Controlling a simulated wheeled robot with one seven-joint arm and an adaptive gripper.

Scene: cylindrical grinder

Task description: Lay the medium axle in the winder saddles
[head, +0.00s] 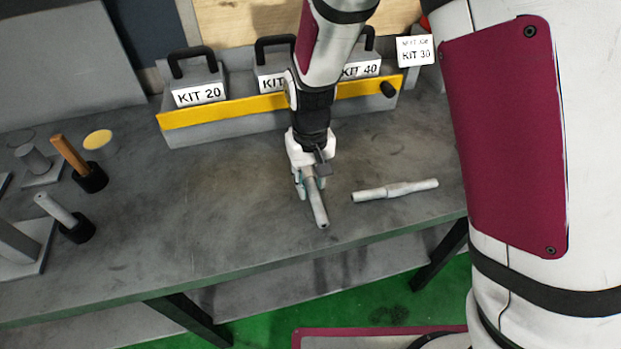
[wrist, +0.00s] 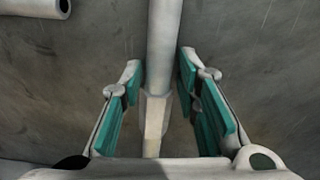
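A grey stepped axle (head: 317,203) lies on the bench under my gripper (head: 310,185), its near end pointing to the front edge. In the wrist view this axle (wrist: 164,50) runs lengthwise between the two teal-padded fingers of my gripper (wrist: 160,85). The fingers are apart on both sides of it, with gaps showing. A second grey axle (head: 395,190) with a thicker middle lies to the right on the bench; a hollow axle end (wrist: 40,8) shows at the wrist view's top left. No label shows which is the medium one. I cannot make out the winder saddles.
A grey tray with a yellow front (head: 240,108) holds kit weights at the back, with a KIT 30 card (head: 415,51) at right. The middle-left bench is clear.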

